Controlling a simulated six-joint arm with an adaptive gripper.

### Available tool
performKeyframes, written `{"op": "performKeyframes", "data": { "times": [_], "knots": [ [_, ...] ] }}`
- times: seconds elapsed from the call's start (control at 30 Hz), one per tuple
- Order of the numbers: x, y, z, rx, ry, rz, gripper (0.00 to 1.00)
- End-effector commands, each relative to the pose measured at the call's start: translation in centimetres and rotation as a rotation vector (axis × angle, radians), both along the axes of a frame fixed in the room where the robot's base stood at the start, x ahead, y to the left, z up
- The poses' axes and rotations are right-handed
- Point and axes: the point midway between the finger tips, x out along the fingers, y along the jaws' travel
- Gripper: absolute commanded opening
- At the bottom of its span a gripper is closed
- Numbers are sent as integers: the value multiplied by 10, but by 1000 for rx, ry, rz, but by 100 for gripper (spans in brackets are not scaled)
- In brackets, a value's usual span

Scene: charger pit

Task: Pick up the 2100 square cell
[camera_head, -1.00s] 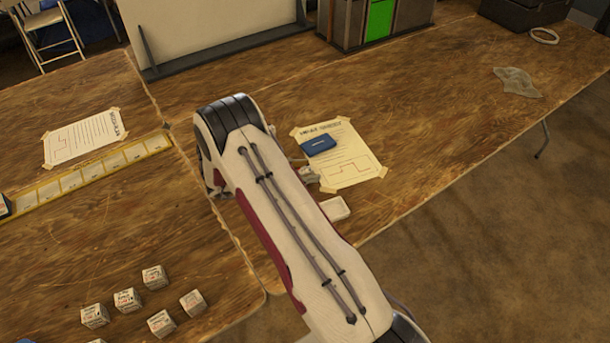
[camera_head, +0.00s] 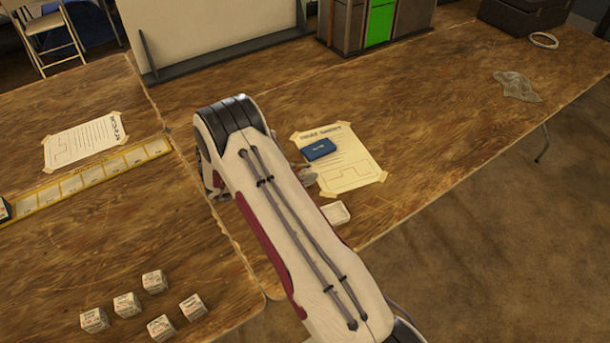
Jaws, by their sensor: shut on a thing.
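Several small white labelled cubes (camera_head: 125,304) stand on the wooden table at the lower left. Their print is too small to read, so I cannot tell whether one is the 2100 square cell. My gripper (camera_head: 308,177) shows only as a small grey part at the right edge of my arm, near the lower left of a taped paper sheet. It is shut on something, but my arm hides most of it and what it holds. A flat blue block (camera_head: 319,149) shows at the sheet's upper left, just beyond the gripper.
The taped sheet (camera_head: 356,172) and a small white dish (camera_head: 335,213) are right of my arm. A yellow-edged strip (camera_head: 95,178) and another sheet (camera_head: 86,140) lie left. A crumpled grey cloth (camera_head: 517,86) lies far right. The table's right middle is clear.

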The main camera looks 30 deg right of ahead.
Motion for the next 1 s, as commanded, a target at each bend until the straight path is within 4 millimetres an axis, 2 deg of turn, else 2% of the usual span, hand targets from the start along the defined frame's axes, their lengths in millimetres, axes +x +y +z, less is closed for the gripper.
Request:
{"op": "performKeyframes", "data": {
  "times": [0.6,0.8,1.0],
  "knots": [
    [0,0,74,0,-2,-1,0],
    [0,0,87,0,0,0,0],
    [0,0,89,-1,1,-1,0]
  ]
}}
